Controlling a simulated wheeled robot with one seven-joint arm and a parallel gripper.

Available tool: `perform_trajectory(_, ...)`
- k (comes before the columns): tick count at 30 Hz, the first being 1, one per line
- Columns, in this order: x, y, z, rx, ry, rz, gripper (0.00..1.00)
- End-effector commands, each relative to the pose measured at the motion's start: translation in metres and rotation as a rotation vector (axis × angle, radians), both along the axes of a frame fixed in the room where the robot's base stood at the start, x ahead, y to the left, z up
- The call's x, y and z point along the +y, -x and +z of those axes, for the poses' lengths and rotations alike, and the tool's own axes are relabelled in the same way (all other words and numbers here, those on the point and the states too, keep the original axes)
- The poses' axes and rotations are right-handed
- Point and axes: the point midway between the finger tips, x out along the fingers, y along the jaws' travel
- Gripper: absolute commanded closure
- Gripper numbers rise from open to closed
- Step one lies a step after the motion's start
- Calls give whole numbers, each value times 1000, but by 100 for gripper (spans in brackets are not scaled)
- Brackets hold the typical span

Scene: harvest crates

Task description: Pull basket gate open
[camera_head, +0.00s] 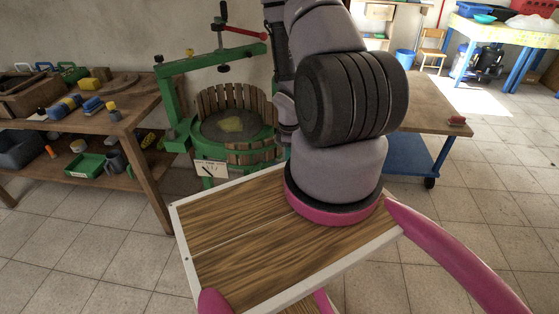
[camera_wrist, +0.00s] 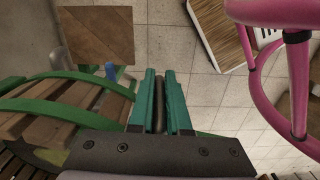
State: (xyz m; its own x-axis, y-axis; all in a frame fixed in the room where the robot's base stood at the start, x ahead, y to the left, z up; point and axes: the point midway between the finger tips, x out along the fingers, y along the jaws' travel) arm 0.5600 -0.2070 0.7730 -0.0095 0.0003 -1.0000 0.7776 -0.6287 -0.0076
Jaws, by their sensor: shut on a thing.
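The press basket (camera_head: 237,108) of upright wooden slats stands in a green metal frame, with a yellowish patch on the dark surface inside. The slatted gate (camera_head: 253,153) with green bands is at its front right, partly hidden by my arm. In the wrist view, curved slats with green bands (camera_wrist: 62,112) fill the left side. My gripper (camera_wrist: 160,78) has teal fingers, shut on a narrow dark brown piece that looks like part of the gate. In the head view my arm hides the gripper. How far the gate stands open is hard to tell.
A wooden shelf table (camera_head: 105,120) with tools and bins stands left of the press. Another table (camera_head: 430,110) with a blue lower shelf stands to the right. Tiled floor (camera_head: 100,255) is clear in front. A brown board (camera_wrist: 96,35) shows at the wrist view's upper left.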

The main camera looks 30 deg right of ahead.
Motion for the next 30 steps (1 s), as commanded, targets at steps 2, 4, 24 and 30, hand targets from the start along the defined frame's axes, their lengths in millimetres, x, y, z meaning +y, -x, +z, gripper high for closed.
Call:
perform_trajectory(2, -5, -11, 2, -26, 3, 11, 100)
perform_trajectory(4, -6, -11, 2, -26, 3, 15, 100)
perform_trajectory(24, -5, -8, 1, -17, 1, 16, 50)
perform_trajectory(30, -4, -7, 10, -16, 0, 15, 50)
